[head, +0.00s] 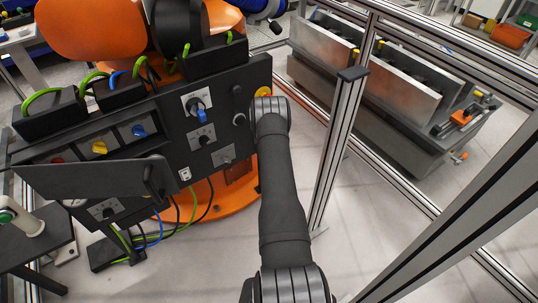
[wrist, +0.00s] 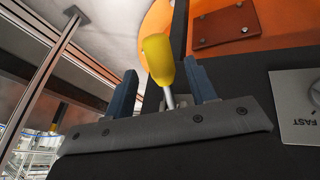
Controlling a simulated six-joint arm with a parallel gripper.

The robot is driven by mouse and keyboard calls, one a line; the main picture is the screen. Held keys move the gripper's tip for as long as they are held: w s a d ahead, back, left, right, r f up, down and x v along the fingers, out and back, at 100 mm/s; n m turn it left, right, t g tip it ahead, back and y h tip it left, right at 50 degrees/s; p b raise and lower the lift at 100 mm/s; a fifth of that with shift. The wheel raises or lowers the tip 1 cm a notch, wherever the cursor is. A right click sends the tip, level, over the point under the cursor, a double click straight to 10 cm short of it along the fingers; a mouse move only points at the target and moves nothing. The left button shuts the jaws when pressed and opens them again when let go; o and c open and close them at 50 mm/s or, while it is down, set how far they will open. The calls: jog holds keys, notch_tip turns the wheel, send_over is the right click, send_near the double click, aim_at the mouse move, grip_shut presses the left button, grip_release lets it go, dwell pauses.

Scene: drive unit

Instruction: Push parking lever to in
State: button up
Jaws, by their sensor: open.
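The parking lever appears to be the lever with a yellow knob (wrist: 157,58) and a pale metal stem in the wrist view; no label for it is readable. My gripper (wrist: 162,86) is open, with one dark blue finger on each side of the lever. The knob and upper stem show between the fingers, and the stem's lower end is hidden behind the gripper's grey bar. I cannot tell whether either finger touches it. In the head view a yellow knob (head: 263,91) shows just above the end of my arm, at the right side of the black panel (head: 218,120). My fingers are hidden there.
A dial plate marked FAST (wrist: 312,105) lies at the right in the wrist view. The panel carries a blue-handled switch (head: 197,108), a yellow switch (head: 99,147) and other dials. A metal frame post (head: 338,140) stands right of my arm, with grey floor between.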

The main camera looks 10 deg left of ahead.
jog(key=shift+x, duration=2.2)
grip_shut()
